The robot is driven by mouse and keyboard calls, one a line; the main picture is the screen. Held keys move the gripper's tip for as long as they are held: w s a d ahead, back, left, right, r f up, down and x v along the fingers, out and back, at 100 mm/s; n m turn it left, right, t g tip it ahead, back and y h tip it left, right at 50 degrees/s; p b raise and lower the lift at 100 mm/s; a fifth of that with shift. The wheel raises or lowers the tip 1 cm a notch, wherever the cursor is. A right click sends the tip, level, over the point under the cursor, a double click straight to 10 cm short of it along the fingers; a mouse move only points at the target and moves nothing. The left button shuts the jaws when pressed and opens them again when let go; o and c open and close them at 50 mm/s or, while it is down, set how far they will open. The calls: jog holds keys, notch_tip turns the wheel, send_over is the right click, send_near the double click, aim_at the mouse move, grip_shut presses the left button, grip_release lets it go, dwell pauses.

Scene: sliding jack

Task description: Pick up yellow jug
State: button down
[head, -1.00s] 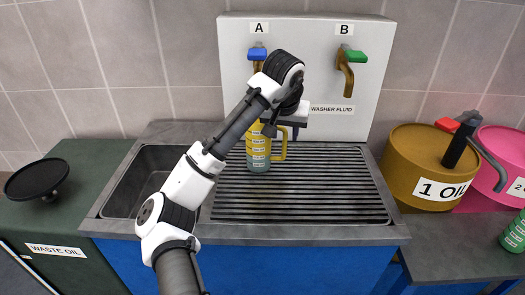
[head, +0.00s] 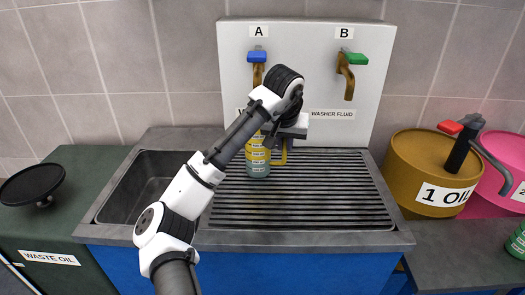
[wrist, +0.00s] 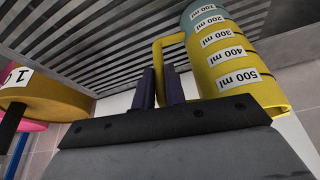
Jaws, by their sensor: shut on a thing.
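The yellow jug (head: 258,160) stands upright on the left part of the ribbed drainboard (head: 330,205), below tap A. Its lower part is grey-green and it carries white volume labels. My arm hides its upper left part. In the wrist view the jug (wrist: 240,75) fills the upper right, with its yellow handle (wrist: 158,62) toward my fingers. My gripper (wrist: 160,88) is shut on the jug's handle, one dark finger on each side. In the head view my gripper (head: 280,138) is at the right side of the jug.
A white panel behind carries blue-handled tap A (head: 258,62) and green-handled tap B (head: 350,68). The sink basin (head: 150,180) is left. Oil drums (head: 430,165) stand right. The drainboard right of the jug is clear.

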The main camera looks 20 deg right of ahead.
jog(key=shift+r, duration=0.1)
jog(key=shift+r, duration=0.5)
notch_tip(320, 180, up, 2)
jog(key=shift+d+r+b, duration=0.1)
jog(key=shift+r+b, duration=0.05)
jog(key=shift+b, duration=0.35)
jog(key=s+a+b, duration=0.1)
jog(key=s+a, duration=0.3)
jog(key=s, duration=0.4)
jog(key=s+a+b, duration=0.1)
jog(key=s+a, duration=0.3)
jog(key=s, duration=0.4)
jog(key=shift+a, duration=0.15)
